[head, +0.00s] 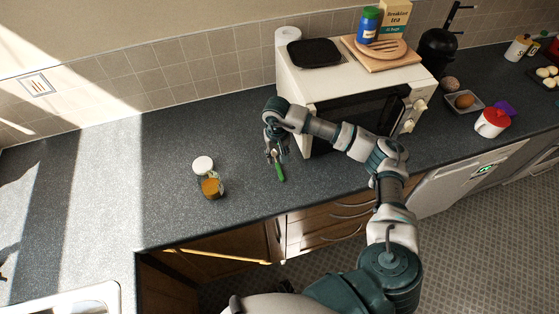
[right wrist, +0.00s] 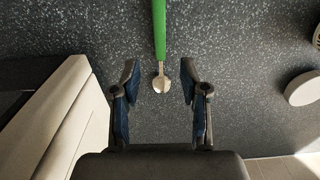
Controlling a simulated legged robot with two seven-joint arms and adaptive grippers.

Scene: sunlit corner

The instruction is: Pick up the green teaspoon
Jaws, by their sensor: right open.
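The green teaspoon (head: 279,170) lies on the dark speckled counter, just in front of the microwave's left corner. It has a green handle and a metal bowl. In the right wrist view the teaspoon (right wrist: 160,35) points away from me, with its bowl between the fingertips and its handle running up out of the picture. My right gripper (head: 275,152) is above the spoon's bowl end; in the right wrist view the gripper (right wrist: 160,78) is open, one finger on each side of the bowl, with nothing held. My left gripper is not in view.
A white microwave (head: 345,85) stands close to the right of my gripper. Two small jars, one white-lidded (head: 203,164) and one amber (head: 212,188), sit to the left on the counter (head: 165,180). Counter between jars and spoon is clear. A sink (head: 85,302) is at lower left.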

